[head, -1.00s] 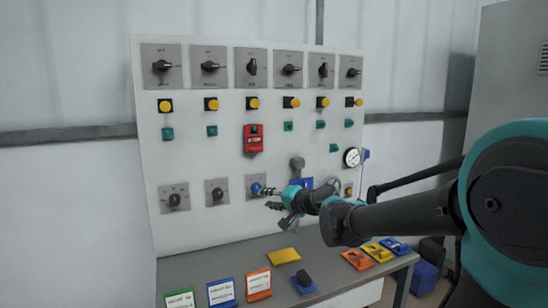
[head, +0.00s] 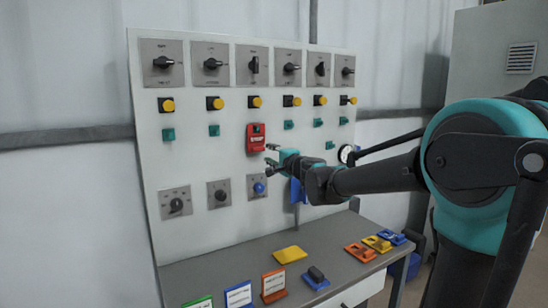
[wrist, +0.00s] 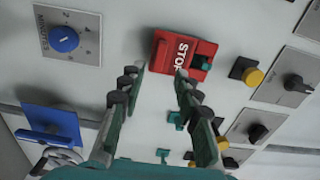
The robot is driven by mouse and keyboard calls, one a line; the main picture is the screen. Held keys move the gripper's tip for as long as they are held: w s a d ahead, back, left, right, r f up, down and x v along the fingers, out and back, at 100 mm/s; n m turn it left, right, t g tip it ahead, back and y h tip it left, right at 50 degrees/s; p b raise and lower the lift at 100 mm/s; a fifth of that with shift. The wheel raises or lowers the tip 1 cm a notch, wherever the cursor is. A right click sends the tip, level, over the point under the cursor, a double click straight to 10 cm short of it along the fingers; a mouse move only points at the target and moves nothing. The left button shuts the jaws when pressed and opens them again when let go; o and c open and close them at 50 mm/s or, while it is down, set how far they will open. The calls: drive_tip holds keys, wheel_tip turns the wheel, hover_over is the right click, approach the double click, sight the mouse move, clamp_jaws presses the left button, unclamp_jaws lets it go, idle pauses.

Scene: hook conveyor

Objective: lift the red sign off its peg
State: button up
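The red sign (head: 255,138) hangs on the white panel below the yellow buttons, with a teal peg showing at its top. In the wrist view the red sign (wrist: 181,52) carries white "STOP" lettering, and the teal peg is at its right end. My gripper (head: 270,160) is just below and right of the sign in the head view. In the wrist view my gripper (wrist: 160,80) has its fingers spread wide, with nothing between them. The sign lies just beyond the fingertips; whether one touches it I cannot tell.
A blue knob (head: 259,188) sits below the sign. Yellow buttons (head: 255,102) and teal pegs (head: 214,130) surround it. A blue plate (wrist: 50,122) is at the lower left in the wrist view. The table (head: 235,258) below holds several coloured signs and blocks.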

sight(260, 150)
drive_tip(key=shift+x, duration=4.15)
drive_tip(key=shift+c, duration=0.4)
clamp_jaws()
drive_tip(key=shift+r, duration=0.6)
drive_tip(key=shift+s, duration=0.1)
drive_tip(key=shift+v, duration=2.4)
